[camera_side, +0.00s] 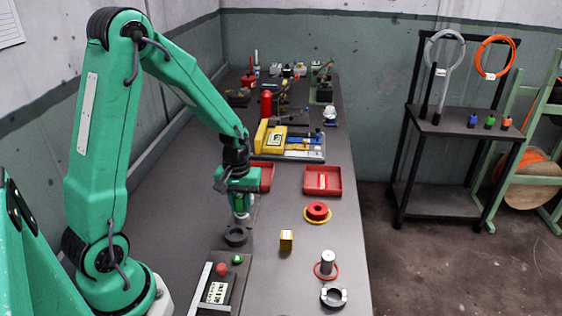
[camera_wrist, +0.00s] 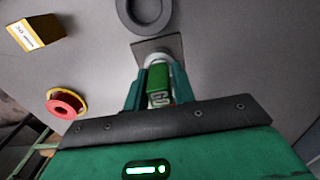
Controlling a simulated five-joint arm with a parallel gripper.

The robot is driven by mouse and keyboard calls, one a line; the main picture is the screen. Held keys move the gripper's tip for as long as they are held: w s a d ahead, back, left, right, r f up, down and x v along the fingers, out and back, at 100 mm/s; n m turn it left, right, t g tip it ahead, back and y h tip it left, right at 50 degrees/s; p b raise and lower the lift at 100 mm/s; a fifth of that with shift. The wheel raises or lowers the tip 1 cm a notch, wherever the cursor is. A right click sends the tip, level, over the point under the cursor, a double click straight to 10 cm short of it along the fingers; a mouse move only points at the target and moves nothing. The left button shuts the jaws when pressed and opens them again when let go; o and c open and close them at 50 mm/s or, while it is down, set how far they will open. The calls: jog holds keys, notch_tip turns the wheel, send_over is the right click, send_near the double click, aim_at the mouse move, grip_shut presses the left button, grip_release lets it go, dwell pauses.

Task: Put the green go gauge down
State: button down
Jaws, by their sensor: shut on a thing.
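The green go gauge (camera_side: 240,203) is between the jaws of my gripper (camera_side: 239,198), which is shut on it. In the wrist view, my gripper (camera_wrist: 159,82) has a finger on each side of the gauge (camera_wrist: 159,90), with GO lettering on its green handle. The gauge's pale lower end points down over the table, near a dark ring (camera_side: 235,237). The ring also shows in the wrist view (camera_wrist: 133,18), ahead of the gauge. A dark square plate (camera_wrist: 172,43) shows around the gauge's tip. I cannot tell whether the tip touches anything.
A yellow box (camera_side: 287,240) and a red spool on a yellow ring (camera_side: 317,213) stand to the right. A metal cylinder on a red ring (camera_side: 327,263) is nearer. A button panel (camera_side: 218,291) lies in front, and red trays (camera_side: 322,181) behind. Bare table lies between them.

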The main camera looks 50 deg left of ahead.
aim_at(240, 196)
jog(key=shift+f, duration=0.1)
jog(key=c, duration=1.2)
grip_release()
jog(key=shift+o, duration=0.2)
notch_tip(240, 196, up, 12)
jog(key=shift+r, duration=0.1)
